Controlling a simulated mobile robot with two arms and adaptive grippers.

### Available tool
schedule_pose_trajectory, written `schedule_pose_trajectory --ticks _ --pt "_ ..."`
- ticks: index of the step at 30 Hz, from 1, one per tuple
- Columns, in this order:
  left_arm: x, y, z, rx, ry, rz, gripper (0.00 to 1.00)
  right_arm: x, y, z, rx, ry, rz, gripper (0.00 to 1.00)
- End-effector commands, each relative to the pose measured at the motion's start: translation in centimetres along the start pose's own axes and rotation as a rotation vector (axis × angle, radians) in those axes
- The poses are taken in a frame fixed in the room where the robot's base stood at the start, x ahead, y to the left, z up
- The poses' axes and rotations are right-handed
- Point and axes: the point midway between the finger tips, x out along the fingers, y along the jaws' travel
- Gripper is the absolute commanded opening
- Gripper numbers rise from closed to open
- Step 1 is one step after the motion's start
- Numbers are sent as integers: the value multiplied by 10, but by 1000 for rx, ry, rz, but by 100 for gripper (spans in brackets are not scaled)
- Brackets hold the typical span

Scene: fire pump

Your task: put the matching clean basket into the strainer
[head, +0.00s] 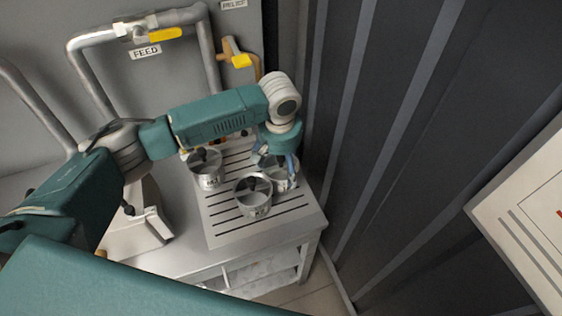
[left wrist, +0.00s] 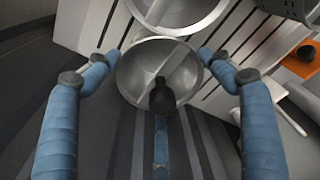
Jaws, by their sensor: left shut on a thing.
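Three round metal baskets with dark knobs stand on a slotted grey rack (head: 225,226): a left one (head: 208,180), a front one (head: 256,205) and a right one (head: 283,183). My left gripper (head: 277,162) reaches down to the right basket and is shut on it. In the left wrist view its blue fingers (left wrist: 158,58) lie on opposite sides of this basket (left wrist: 137,78), which has a cross wall and a black knob. Another basket (left wrist: 180,12) is close beside it. Labels on the baskets are too small to read. I cannot identify the strainer for sure.
A pale grey housing (head: 135,235) stands left of the rack, partly behind my arm. Pipes with a yellow-handled valve (head: 165,35) and a FEED sign (head: 146,52) are behind. A dark ribbed wall (head: 390,130) is close on the right. An orange item (left wrist: 302,62) lies nearby.

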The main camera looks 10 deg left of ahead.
Motion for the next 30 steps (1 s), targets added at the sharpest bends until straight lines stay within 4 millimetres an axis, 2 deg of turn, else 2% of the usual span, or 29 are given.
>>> schedule_pose_trajectory --ticks 12,13,15,25,30 --pt "5 1 0 0 0 2 31 -2 0 1 0 -2 0 40" --pt "5 1 0 1 0 1 86 -1 0 1 0 -2 0 40" --pt "5 0 0 1 1 1 100 -1 0 1 0 -2 0 40" --pt "4 0 0 1 2 1 100 0 0 1 0 -2 -1 40" --pt "-14 2 -1 2 4 4 100 3 -1 1 0 -2 -1 40"
